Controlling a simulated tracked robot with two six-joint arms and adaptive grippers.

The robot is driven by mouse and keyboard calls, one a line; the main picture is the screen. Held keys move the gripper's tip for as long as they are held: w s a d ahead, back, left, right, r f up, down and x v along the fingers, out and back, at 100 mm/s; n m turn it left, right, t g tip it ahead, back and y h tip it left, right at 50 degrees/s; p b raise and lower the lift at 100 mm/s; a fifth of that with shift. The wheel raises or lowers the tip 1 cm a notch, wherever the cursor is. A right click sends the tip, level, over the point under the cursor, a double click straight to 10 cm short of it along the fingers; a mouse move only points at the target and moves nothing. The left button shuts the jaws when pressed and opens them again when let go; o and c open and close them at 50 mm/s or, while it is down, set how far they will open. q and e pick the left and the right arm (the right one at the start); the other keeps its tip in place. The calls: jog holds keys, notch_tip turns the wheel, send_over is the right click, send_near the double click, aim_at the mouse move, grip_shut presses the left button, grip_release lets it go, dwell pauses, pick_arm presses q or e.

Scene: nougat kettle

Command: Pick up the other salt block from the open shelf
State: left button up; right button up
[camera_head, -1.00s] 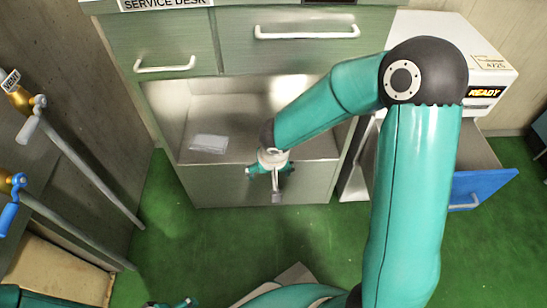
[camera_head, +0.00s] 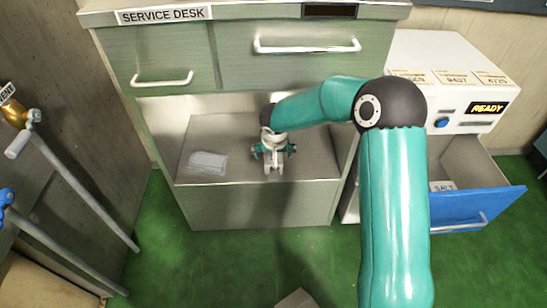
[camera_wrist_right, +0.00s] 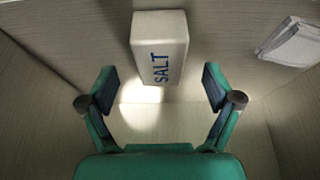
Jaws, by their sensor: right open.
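A white salt block (camera_wrist_right: 158,45) with blue "SALT" lettering sits on the open shelf (camera_head: 240,135), ahead of my right gripper in the right wrist view. My right gripper (camera_wrist_right: 160,78) is open, with one finger to each side of the near end of the block and neither touching it. In the head view my right gripper (camera_head: 273,160) is low inside the shelf; I cannot make out the block there. Another salt block (camera_head: 443,186) lies in the open blue drawer at the right. My left gripper is out of view.
Drawers (camera_head: 305,45) overhang the shelf. The blue drawer (camera_head: 470,208) juts out below a white machine (camera_head: 445,70) reading "READY".

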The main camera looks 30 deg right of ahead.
jog(key=shift+w+d, duration=0.25)
jog(key=shift+w, duration=0.1)
jog(key=b+x, duration=0.2)
jog(key=x, duration=0.3)
jog(key=shift+f, duration=0.1)
grip_shut()
